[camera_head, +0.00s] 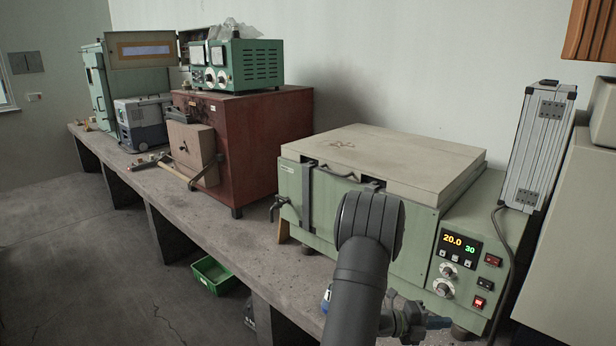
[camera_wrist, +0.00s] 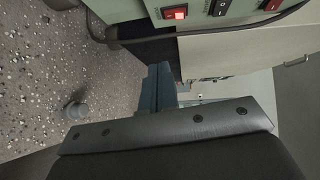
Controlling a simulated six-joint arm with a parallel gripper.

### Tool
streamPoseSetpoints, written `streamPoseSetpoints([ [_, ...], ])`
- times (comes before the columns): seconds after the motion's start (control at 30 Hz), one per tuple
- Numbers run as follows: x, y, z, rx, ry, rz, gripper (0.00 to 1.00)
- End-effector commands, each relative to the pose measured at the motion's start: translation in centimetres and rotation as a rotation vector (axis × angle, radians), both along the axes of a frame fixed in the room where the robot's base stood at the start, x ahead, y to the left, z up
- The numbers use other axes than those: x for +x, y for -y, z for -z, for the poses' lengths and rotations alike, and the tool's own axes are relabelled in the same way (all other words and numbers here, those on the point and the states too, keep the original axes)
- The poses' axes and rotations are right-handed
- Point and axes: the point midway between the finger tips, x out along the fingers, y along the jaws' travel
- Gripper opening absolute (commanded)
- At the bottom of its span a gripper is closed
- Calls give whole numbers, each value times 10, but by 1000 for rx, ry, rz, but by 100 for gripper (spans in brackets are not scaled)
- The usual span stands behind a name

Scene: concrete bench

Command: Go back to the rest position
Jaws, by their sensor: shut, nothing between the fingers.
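My gripper (camera_head: 438,322) shows in the camera_head view at the lower middle, partly hidden behind my dark grey arm. It is low in front of the green oven-like unit (camera_head: 410,222), near the unit's control panel. In the wrist view my gripper's blue-grey fingers (camera_wrist: 158,88) are together with nothing between them. They point toward the unit's base, below a lit red switch (camera_wrist: 175,13). I cannot tell how close they are to the unit.
The concrete bench (camera_head: 245,226) runs from back left to front right. A dark red cabinet (camera_head: 265,140) carries a green meter box (camera_head: 252,66). A silver case (camera_head: 540,145) stands at right with a cable. A small grey knob-like thing (camera_wrist: 75,110) is on the speckled surface.

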Motion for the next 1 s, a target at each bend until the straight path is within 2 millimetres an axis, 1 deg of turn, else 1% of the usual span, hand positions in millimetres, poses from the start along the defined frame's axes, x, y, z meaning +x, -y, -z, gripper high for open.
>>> streamPoseSetpoints([
  [0.03, -1, 11, -1, 0, 2, 4, 0],
  [0.23, -2, 51, -4, 0, 2, 5, 0],
  [0.3, -1, 42, -15, -2, 3, -3, 0],
  [0.37, -2, 34, -21, -1, 3, -5, 0],
  [0.4, -1, 24, -20, 1, 2, -6, 0],
  [0.5, -1, 5, -21, 0, 0, -5, 0],
  [0.63, -1, -14, -23, 0, 1, -4, 0],
  [0.8, -2, -24, -24, 0, 2, -1, 0],
  [1.0, -2, -24, -24, 0, 2, 0, 0],
])
